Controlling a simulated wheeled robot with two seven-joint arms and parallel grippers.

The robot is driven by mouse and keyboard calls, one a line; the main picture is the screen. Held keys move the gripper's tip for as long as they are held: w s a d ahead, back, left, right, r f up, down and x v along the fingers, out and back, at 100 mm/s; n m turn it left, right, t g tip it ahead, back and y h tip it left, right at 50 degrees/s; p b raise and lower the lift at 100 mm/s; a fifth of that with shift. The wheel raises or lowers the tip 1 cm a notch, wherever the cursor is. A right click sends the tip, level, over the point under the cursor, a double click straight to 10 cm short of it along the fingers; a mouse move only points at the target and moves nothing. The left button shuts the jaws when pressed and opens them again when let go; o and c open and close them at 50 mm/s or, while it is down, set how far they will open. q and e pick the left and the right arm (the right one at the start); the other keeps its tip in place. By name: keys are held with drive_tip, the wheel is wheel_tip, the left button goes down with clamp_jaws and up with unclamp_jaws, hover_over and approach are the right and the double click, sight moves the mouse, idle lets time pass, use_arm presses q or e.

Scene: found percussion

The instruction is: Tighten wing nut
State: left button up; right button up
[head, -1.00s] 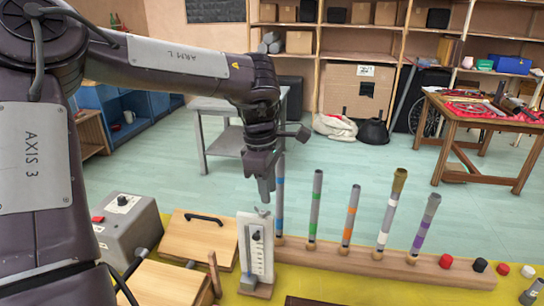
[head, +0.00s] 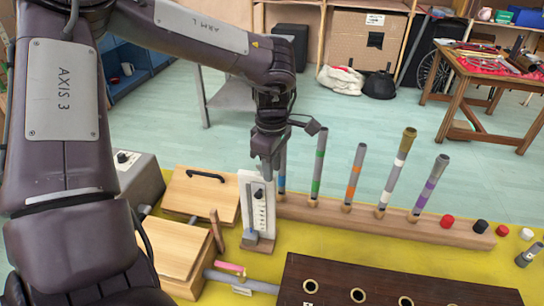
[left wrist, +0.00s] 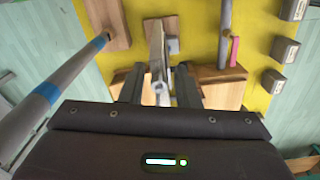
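A white upright plate (head: 257,205) with a scale and a dark knob stands on a small wooden base on the yellow mat. My left gripper (head: 268,172) points down at the top of this plate. In the left wrist view the two dark fingers (left wrist: 160,88) are apart, with the plate (left wrist: 156,42) beyond them. A small grey metal piece (left wrist: 160,91), which looks like the wing nut, shows between the fingers, with gaps at both sides. In the head view the gripper hides the wing nut. My right gripper is not in view.
A wooden rail (head: 349,218) with several banded tubes stands right of the plate. Wooden boxes (head: 199,195) and a grey box (head: 135,175) stand at left. A dark board with holes (head: 390,290) lies in front. Yellow mat (head: 300,245) is clear between them.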

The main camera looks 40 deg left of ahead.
use_arm(q)
drive_tip(key=shift+s, duration=0.1)
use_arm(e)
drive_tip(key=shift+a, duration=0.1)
use_arm(q)
clamp_jaws()
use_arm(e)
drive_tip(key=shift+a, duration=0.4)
use_arm(q)
drive_tip(key=shift+s+r+m+p, duration=0.1)
drive_tip(key=shift+r+m+p, duration=0.1)
drive_tip(key=shift+m+p, duration=0.5)
drive_tip(key=m, duration=0.2)
drive_tip(key=shift+s+f+m, duration=0.15)
drive_tip(key=shift+f+m, duration=0.05)
drive_tip(key=shift+m, duration=0.2)
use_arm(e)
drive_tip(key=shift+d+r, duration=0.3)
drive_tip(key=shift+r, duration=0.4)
